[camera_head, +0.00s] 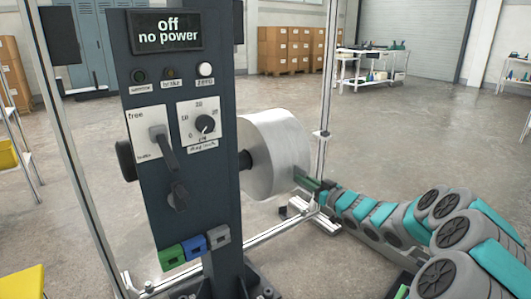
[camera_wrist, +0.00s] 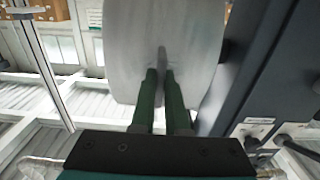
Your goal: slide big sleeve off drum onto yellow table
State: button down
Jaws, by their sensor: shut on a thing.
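The big sleeve (camera_head: 285,150) is a wide pale grey cylinder, carried on a dark shaft at the right side of the control post. In the wrist view the sleeve (camera_wrist: 130,45) fills the upper middle. The drum inside it is hidden or cannot be told apart from it. My gripper (camera_head: 308,183) is at the sleeve's lower right edge. In the wrist view its two green fingers (camera_wrist: 161,78) are close together against the sleeve, shut on its edge. The yellow table (camera_head: 22,282) shows only as a corner at the bottom left.
The dark control post (camera_head: 185,130) stands left of the sleeve, with a lever, knob and a display reading "off no power". A metal frame (camera_head: 85,190) has uprights and a low rail around it. Open floor lies behind. A white cart (camera_head: 370,70) and cartons (camera_head: 290,50) stand far back.

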jog(key=shift+d+r, duration=0.1)
jog(key=shift+w+d+p, duration=0.7)
jog(key=shift+d+p, duration=0.2)
jog(key=shift+p, duration=0.1)
jog(key=shift+w+d+p, duration=0.65)
jog(key=shift+d+p, duration=0.3)
jog(key=shift+p, duration=0.1)
jog(key=shift+w+d+p, duration=0.7)
jog(key=shift+d+p, duration=0.2)
jog(key=shift+p, duration=0.1)
jog(key=w+d, duration=0.4)
jog(key=d, duration=0.1)
jog(key=shift+d, duration=0.35)
jog(key=shift+w+d, duration=0.1)
jog(key=shift+w, duration=0.05)
